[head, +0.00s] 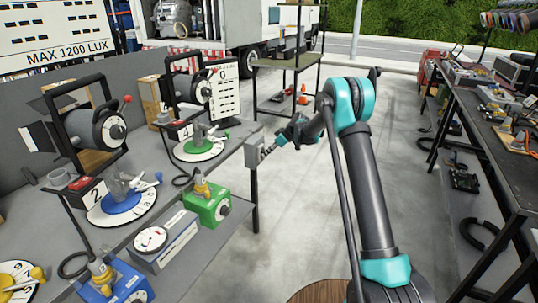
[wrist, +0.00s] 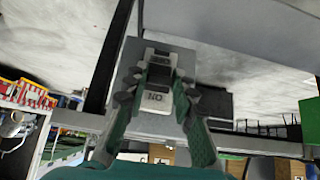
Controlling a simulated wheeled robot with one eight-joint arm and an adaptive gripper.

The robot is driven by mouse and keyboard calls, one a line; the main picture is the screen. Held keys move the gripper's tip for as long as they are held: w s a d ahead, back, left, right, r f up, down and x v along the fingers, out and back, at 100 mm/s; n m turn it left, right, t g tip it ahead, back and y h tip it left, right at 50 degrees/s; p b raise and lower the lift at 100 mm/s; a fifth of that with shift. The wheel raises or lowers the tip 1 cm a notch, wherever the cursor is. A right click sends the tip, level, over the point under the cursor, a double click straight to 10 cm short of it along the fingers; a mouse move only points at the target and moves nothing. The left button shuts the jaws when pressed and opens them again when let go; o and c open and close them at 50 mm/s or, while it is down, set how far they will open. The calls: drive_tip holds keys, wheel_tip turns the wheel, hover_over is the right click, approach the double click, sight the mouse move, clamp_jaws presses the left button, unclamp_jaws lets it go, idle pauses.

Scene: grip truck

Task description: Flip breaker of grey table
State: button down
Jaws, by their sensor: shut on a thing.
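The grey table (head: 226,152) stands at the left with a light grey breaker box (head: 254,147) on its right-hand corner post. The box also shows in the wrist view (wrist: 132,56), where its pale switch (wrist: 158,98) bears upside-down ON and OFF lettering. My gripper (head: 268,151) reaches the box from the right. In the wrist view its two green fingers with dark tips (wrist: 159,84) are closed in on both sides of the switch. The tips hide the switch's sides, and I cannot tell its exact position.
The grey table carries dials, a green box (head: 208,204) and a blue box (head: 116,284). A shelf stand (head: 289,65) is behind the gripper. A long workbench (head: 505,135) runs along the right. The floor between is mostly clear.

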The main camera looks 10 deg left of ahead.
drive_tip(key=shift+a+r+h, duration=0.1)
drive_tip(key=shift+r+h, duration=0.1)
drive_tip(key=shift+h, duration=0.3)
drive_tip(key=shift+w+g, duration=0.1)
drive_tip(key=shift+g, duration=0.2)
drive_tip(key=c, duration=1.2)
unclamp_jaws()
drive_tip(key=shift+a, duration=0.1)
drive_tip(key=shift+r, duration=0.15)
drive_tip(key=v, duration=1.2)
drive_tip(key=shift+a, duration=0.15)
